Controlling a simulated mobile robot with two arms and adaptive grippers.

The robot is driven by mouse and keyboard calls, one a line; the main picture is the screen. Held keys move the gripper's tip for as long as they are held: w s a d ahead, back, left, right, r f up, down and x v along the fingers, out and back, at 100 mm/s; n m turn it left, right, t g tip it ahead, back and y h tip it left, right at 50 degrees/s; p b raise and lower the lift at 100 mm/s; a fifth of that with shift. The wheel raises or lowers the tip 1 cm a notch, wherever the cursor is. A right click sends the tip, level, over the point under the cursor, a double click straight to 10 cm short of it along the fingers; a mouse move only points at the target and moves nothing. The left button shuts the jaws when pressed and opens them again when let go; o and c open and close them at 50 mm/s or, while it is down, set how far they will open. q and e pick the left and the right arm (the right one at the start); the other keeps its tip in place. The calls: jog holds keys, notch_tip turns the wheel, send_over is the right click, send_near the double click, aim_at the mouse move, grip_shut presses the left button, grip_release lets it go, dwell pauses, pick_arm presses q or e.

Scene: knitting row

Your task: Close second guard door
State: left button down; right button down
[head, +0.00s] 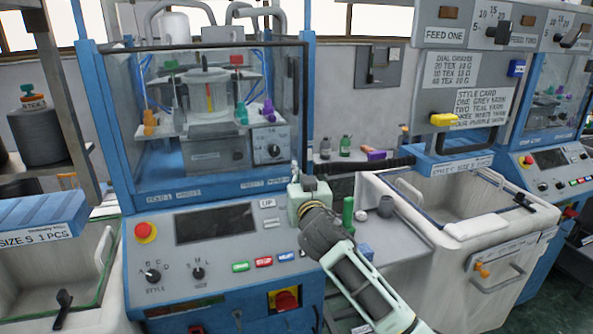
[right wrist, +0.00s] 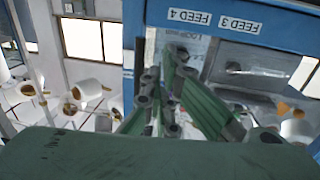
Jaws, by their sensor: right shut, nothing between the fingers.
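The clear guard door (head: 225,75) with a dark frame stands across the front of the central blue knitting machine. Its right edge lies close to the blue post, but I cannot tell whether it is flush. A second machine at the far right also has a clear guard (head: 556,95). My right gripper (head: 295,172) is shut and empty, by the lower right corner of the central door. Whether it touches the frame is unclear. In the right wrist view its green fingers (right wrist: 172,80) are together near upside-down FEED labels. My left gripper is not in view.
Below the door is a control panel (head: 150,275) with buttons and a red stop knob (head: 145,232). A dark bar (head: 372,165) runs right of my gripper, above a pale bin (head: 415,225). A green cylinder (head: 348,212) stands near my wrist.

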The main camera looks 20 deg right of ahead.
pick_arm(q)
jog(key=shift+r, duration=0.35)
pick_arm(e)
jog(key=shift+w+d, duration=0.1)
jog(key=shift+w, duration=1)
